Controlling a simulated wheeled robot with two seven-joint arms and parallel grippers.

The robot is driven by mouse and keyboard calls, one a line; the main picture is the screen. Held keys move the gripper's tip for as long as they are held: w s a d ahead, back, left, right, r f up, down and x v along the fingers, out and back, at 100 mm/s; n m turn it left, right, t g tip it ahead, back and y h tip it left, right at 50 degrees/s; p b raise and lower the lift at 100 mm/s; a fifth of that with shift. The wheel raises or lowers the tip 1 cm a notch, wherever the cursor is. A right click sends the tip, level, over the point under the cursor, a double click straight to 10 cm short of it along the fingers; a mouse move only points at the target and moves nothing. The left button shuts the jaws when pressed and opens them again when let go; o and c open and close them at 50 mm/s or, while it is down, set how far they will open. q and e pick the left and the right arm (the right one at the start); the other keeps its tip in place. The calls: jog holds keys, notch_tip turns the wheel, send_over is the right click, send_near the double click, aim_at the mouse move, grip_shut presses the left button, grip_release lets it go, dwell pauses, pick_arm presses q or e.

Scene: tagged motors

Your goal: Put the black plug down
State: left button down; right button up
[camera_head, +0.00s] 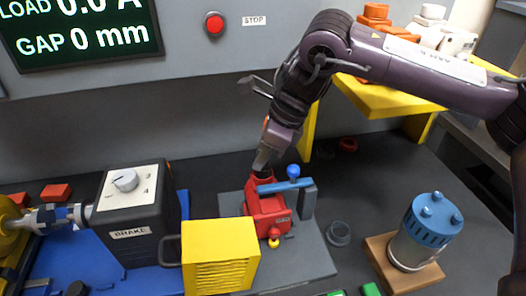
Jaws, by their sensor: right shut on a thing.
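My right gripper (265,160) comes down from the upper right and points at the top of the red motor (268,207). Its jaws are shut on a small dark thing, which I take to be the black plug (262,173). The plug is mostly hidden by the fingers, and I cannot tell whether it touches the motor's top. The red motor sits on a grey plate (310,262), beside a blue clamp bar (285,185) with a blue knob. My left gripper is not in view.
A yellow vented box (220,262) and the black brake unit (130,222) stand left. A blue-topped motor (432,225) stands on a wooden block (412,283) at right. A dark ring (339,233) lies between. A yellow shelf (395,100) stands behind my right arm.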

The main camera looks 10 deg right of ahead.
jog(key=shift+f, duration=0.15)
jog(key=o, duration=1)
jog(key=v, duration=1.2)
jog(key=shift+r+p, duration=0.2)
jog(key=shift+p, duration=0.15)
jog(key=shift+f, duration=0.1)
